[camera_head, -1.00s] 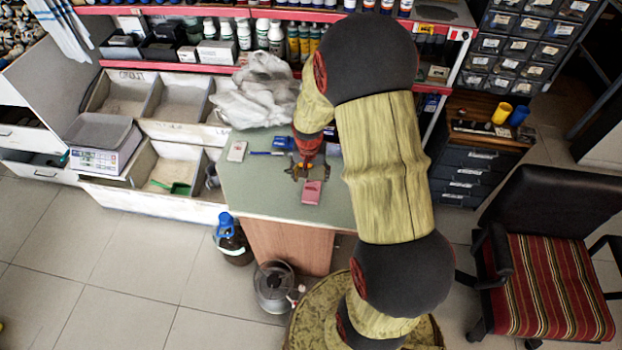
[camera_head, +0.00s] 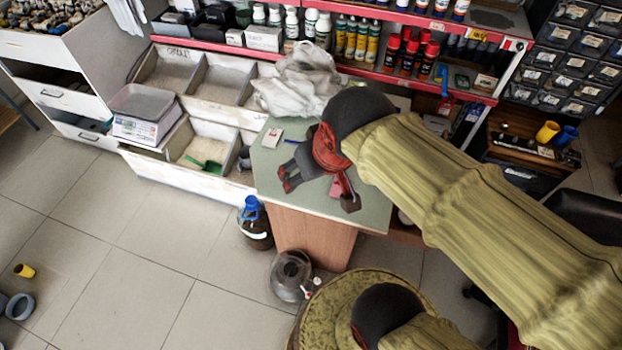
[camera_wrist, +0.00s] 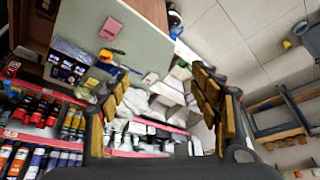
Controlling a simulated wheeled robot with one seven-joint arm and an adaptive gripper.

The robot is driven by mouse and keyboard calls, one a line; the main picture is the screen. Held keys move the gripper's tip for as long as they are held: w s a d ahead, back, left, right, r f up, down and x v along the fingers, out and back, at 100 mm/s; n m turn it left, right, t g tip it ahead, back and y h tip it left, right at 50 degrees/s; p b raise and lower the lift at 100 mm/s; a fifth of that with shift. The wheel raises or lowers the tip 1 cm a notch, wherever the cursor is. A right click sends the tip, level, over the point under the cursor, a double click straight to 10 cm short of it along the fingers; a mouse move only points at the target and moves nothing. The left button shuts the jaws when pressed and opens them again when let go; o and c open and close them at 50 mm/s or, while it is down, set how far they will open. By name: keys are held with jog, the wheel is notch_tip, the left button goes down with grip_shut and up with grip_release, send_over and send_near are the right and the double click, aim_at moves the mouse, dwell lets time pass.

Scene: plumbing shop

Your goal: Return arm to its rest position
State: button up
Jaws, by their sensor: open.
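My gripper (camera_wrist: 160,76) is open and empty in the wrist view, its two yellow-padded fingers wide apart with nothing between them. In the head view my arm reaches in from the right, and its dark and red end hangs over the green-topped counter (camera_head: 376,211). A small white box (camera_head: 272,137) lies at the counter's left side.
A crumpled white bag (camera_head: 300,80) lies at the counter's back, below red shelves of bottles (camera_head: 357,38). Bins and a scale (camera_head: 145,112) stand left. A blue-topped jug (camera_head: 254,225) and a metal pot (camera_head: 291,275) stand on the floor in front.

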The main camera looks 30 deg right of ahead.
jog(key=s, duration=0.1)
jog(key=s+a+r+n, duration=0.1)
jog(key=shift+s+a, duration=0.2)
jog(key=shift+s, duration=0.1)
jog(key=shift+c, duration=0.4)
